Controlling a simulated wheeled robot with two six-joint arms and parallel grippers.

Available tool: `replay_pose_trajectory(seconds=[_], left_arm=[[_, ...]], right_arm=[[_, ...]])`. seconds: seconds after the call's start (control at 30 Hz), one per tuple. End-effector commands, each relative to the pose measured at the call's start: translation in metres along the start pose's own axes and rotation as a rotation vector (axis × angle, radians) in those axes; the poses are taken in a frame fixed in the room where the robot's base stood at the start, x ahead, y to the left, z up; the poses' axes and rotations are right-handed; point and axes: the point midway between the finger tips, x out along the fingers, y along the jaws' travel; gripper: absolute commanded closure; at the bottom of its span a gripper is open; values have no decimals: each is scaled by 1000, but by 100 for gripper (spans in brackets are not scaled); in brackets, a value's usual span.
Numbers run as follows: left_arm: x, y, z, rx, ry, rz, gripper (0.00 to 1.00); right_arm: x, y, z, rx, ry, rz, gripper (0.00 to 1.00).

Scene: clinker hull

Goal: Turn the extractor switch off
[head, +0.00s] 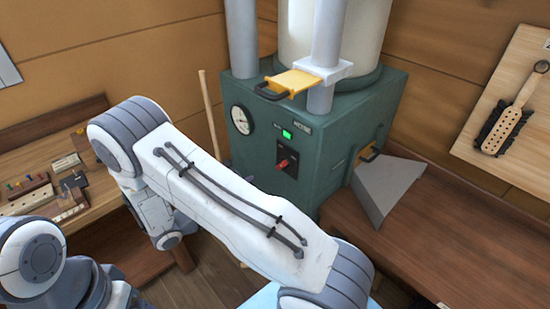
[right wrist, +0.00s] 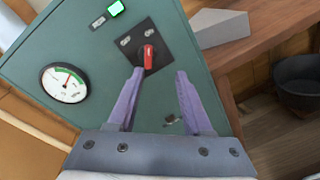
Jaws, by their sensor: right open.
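The extractor switch is a red lever (head: 282,164) on a black plate (head: 290,172) on the front of the green extractor cabinet (head: 345,150). The lever also shows in the right wrist view (right wrist: 148,57), with small labels above it. A green lamp (head: 287,134) near it is lit; it also shows in the wrist view (right wrist: 116,8). In the wrist view my right gripper (right wrist: 160,72) is open and empty. Its fingers point at the cabinet front, and the lever shows between the tips, nearer the left one. I cannot tell whether they touch. My left gripper is not in view.
A round gauge (head: 240,120) is left of the switch. A yellow slide gate (head: 291,82) with a dark handle sits on the pipe above. A grey hood (head: 385,185) stands right of the cabinet on a wooden bench (head: 450,235). A dark bucket (right wrist: 297,82) is at the right.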

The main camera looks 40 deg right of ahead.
Motion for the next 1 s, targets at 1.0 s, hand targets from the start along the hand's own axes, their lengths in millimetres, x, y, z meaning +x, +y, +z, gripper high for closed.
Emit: replay_pose_trajectory(seconds=[1.0], left_arm=[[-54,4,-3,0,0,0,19]], right_arm=[[117,21,-14,-23,-27,124,50]])
